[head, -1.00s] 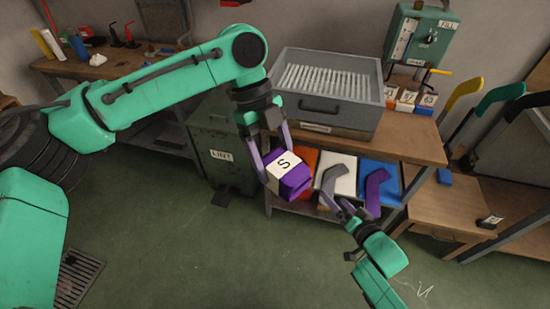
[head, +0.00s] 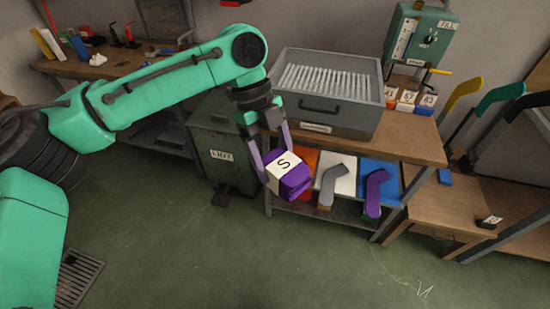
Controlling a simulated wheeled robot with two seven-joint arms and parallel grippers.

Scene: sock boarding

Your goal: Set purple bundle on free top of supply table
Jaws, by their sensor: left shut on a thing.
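The purple bundle (head: 295,185) has a white band marked S. My left gripper (head: 271,165) is shut on it and holds it in the air in front of the supply table's lower shelf. The supply table (head: 413,142) has a wooden top. A large grey drawer unit (head: 335,113) covers much of that top. Bare wood shows along its front edge and toward the right corner. My right gripper is not in view.
A lint bin (head: 222,165) stands left of the table. Orange, white and blue bins with a grey sock form (head: 329,183) and a purple one (head: 374,190) sit below. Small numbered boxes (head: 407,103) stand at the top's back right. A lower wooden table (head: 445,212) is at right.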

